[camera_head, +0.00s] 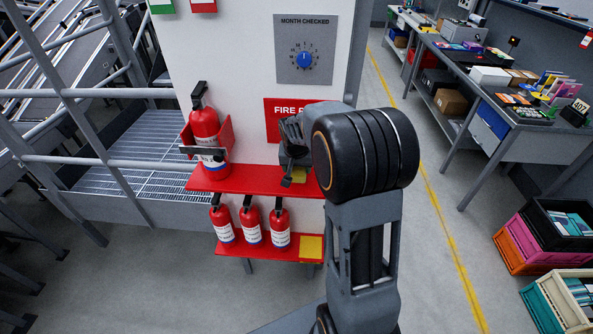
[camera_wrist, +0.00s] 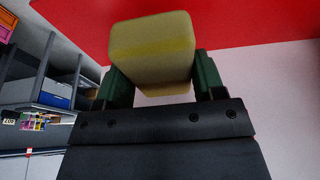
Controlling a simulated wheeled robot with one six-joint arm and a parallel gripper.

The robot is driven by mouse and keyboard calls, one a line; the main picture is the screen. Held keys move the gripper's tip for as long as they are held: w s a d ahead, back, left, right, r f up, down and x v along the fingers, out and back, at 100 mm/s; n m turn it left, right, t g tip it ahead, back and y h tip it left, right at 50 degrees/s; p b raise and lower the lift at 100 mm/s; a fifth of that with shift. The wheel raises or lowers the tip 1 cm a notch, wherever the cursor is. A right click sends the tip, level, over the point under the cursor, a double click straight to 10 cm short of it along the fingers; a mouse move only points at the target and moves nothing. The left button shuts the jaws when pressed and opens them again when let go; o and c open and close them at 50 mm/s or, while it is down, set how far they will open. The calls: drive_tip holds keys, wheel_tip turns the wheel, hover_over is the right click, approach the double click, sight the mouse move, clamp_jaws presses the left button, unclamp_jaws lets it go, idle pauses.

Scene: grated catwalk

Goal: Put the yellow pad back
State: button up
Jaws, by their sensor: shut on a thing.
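A yellow pad (camera_wrist: 152,48) sits between the two dark green fingers of my gripper (camera_wrist: 160,75), which is shut on it, in the wrist view. In the head view this pad (camera_head: 298,175) shows as a small yellow patch below my gripper, at the right end of the upper red shelf (camera_head: 247,180); my arm hides part of it. I cannot tell whether it touches the shelf. A second yellow pad or square (camera_head: 311,247) is at the right end of the lower red shelf (camera_head: 262,254). A red surface (camera_wrist: 240,22) fills the top of the wrist view behind the pad.
A large fire extinguisher (camera_head: 206,128) stands at the upper shelf's left, in a red bracket. Several small extinguishers (camera_head: 251,222) stand on the lower shelf. A white panel with a dial (camera_head: 305,60) rises behind. Railings (camera_head: 85,92) are left; a workbench (camera_head: 530,130) and crates are right.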

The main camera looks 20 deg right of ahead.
drive_tip(key=shift+w+f, duration=0.3)
drive_tip(key=shift+s+p+x, duration=0.15)
drive_tip(key=shift+p+x, duration=0.05)
drive_tip(key=shift+x, duration=0.7)
drive_tip(key=shift+s+p+x, duration=0.1)
drive_tip(key=shift+p+x, duration=0.1)
drive_tip(key=shift+x, duration=0.7)
drive_tip(key=shift+a+f, duration=0.15)
drive_tip(key=o, duration=1)
drive_tip(key=shift+o, duration=0.2)
